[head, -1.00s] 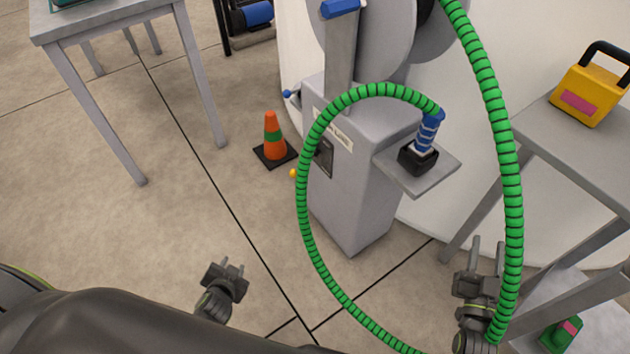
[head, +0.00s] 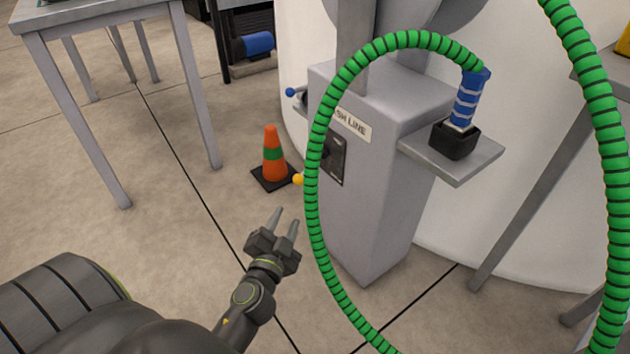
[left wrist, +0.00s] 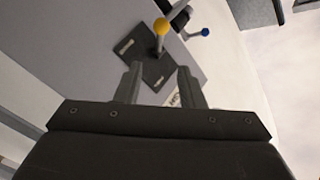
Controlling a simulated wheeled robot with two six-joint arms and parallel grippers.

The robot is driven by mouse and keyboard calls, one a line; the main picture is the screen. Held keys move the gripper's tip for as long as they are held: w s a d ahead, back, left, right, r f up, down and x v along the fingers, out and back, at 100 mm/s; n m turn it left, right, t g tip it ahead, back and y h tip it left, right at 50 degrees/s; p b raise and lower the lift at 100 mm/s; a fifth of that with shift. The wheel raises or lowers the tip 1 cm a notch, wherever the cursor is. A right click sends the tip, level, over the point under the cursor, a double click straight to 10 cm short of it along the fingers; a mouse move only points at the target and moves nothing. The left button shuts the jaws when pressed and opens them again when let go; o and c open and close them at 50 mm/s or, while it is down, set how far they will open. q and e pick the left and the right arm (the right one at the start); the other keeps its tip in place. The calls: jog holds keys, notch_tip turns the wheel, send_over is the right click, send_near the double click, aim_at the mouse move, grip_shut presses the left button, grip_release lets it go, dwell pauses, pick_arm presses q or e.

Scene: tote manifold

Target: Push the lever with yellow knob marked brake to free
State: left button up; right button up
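The yellow knob (head: 298,179) sticks out to the left from a dark plate (head: 333,160) on the front of the grey cabinet (head: 372,232). In the left wrist view the yellow knob (left wrist: 161,26) is beyond the fingertips, with its dark plate (left wrist: 150,66) behind it. Any brake or free marking is too small to read. My left gripper (head: 277,222) is open and empty, below and slightly left of the knob, apart from it. Its open fingers also show in the left wrist view (left wrist: 160,85). My right gripper is out of view.
A green hose (head: 314,200) loops in front of the cabinet, close right of the knob and left gripper. A blue knob (head: 290,92) sits on the cabinet's far side. An orange cone (head: 273,158) stands behind the yellow knob. Grey tables stand left and right.

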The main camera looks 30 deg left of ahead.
aim_at(304, 175)
pick_arm(q)
jog(key=b+x, duration=0.1)
jog(key=x, duration=1.6)
jog(key=shift+w+a, duration=0.1)
jog(key=shift+w, duration=0.05)
grip_shut()
jog(key=shift+f, duration=0.1)
